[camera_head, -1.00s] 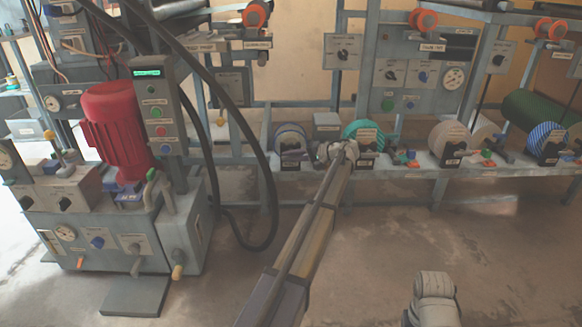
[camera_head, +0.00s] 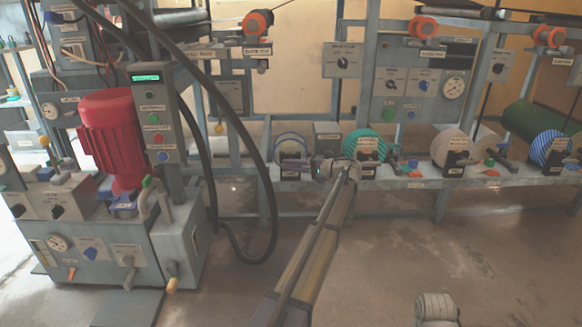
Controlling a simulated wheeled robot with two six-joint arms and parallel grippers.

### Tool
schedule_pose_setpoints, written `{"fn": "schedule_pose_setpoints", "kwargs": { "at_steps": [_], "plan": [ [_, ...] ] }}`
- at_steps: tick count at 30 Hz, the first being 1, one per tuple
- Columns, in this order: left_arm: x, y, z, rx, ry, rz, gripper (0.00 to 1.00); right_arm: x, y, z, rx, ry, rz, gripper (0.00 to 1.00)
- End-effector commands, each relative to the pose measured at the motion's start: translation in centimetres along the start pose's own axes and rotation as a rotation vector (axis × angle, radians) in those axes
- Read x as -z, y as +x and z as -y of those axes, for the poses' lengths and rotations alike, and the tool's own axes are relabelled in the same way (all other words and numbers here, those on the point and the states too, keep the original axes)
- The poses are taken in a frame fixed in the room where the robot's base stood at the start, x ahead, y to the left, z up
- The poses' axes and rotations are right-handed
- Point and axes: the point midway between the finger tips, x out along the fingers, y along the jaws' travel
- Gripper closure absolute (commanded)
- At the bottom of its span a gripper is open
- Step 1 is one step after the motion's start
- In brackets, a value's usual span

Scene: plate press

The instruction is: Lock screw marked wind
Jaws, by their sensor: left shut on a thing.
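My left gripper (camera_head: 322,170) is at the shelf rail in the middle, between the left roll holder and the teal roll. It is shut on a small part at the left holder, mostly hidden by the fingers; I cannot tell whether this is the lock screw. The left roll holder (camera_head: 291,157) carries a thin bluish ring. The teal striped roll (camera_head: 362,146) sits just right of my gripper. The labels are too small to read, so I cannot tell which screw is marked wind. Part of my right arm shows at the bottom right; its gripper is out of view.
The shelf rail (camera_head: 430,184) carries a beige roll (camera_head: 451,143) and a blue striped roll (camera_head: 549,144) further right. A red motor (camera_head: 108,130) on a grey press unit stands at the left, with a black hose (camera_head: 262,200) hanging beside it. The floor in front is clear.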

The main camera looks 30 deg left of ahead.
Motion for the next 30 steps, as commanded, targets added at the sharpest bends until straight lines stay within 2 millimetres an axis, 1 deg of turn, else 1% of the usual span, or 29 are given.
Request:
{"fn": "schedule_pose_setpoints", "kwargs": {
  "at_steps": [1, 2, 9, 17, 20, 23, 26, 30],
  "plan": [
    [-0.2, 0.0, -0.1, -0.002, 0.000, 0.004, 1.00, 0.0, 0.0, 0.0, 0.000, 0.000, 0.000, 0.37],
    [-0.2, 0.0, -0.1, -0.002, 0.000, 0.004, 0.78, 0.0, 0.0, 0.0, 0.000, 0.000, 0.000, 0.37],
    [-0.1, 0.0, 0.0, -0.001, 0.000, 0.002, 0.51, 0.0, 0.0, 0.0, 0.000, 0.000, 0.000, 0.37],
    [0.0, 0.0, 0.0, 0.000, 0.000, 0.000, 0.50, 0.0, 0.0, 0.0, 0.000, 0.000, 0.000, 0.37],
    [0.0, -0.3, 0.0, 0.000, 0.000, 0.000, 0.50, 0.0, -0.1, 0.0, 0.000, 0.000, 0.000, 0.37],
    [0.0, -1.1, 0.0, 0.000, 0.000, 0.000, 0.50, 0.0, -0.2, 0.0, 0.000, 0.000, 0.000, 0.37],
    [0.0, -2.4, 0.1, -0.001, 0.000, -0.002, 0.50, 0.0, -0.3, 0.0, 0.000, 0.000, 0.000, 0.37],
    [0.1, -4.7, 0.1, -0.001, 0.001, -0.002, 0.50, 0.0, -0.6, -0.1, 0.000, 0.000, 0.000, 0.37]
  ]
}}
